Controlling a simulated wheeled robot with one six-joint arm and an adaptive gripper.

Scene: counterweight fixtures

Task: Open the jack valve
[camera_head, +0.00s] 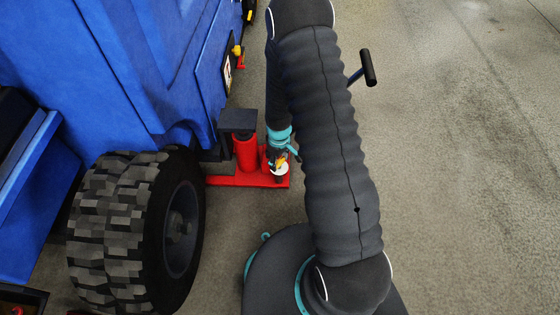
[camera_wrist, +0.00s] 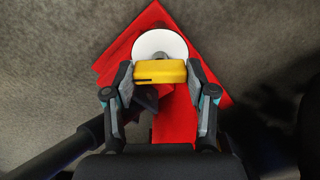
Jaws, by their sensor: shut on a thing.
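The red jack (camera_head: 245,153) stands on the floor beside the blue vehicle, its dark top pad under the vehicle's edge. The jack valve shows in the wrist view as a yellow handle (camera_wrist: 160,71) in front of a white disc (camera_wrist: 160,43), above the red jack base (camera_wrist: 121,57). My gripper (camera_wrist: 160,82) is shut on the yellow handle, one finger at each end. In the head view, my gripper (camera_head: 280,156) is low at the right end of the jack base, with the white disc (camera_head: 281,170) just below it.
A big black tyre (camera_head: 130,230) stands left of the jack. The blue vehicle (camera_head: 110,75) fills the upper left. A lever with a black grip (camera_head: 368,68) sticks out right of my arm. A dark bar (camera_wrist: 60,150) crosses the wrist view's lower left. Floor at right is clear.

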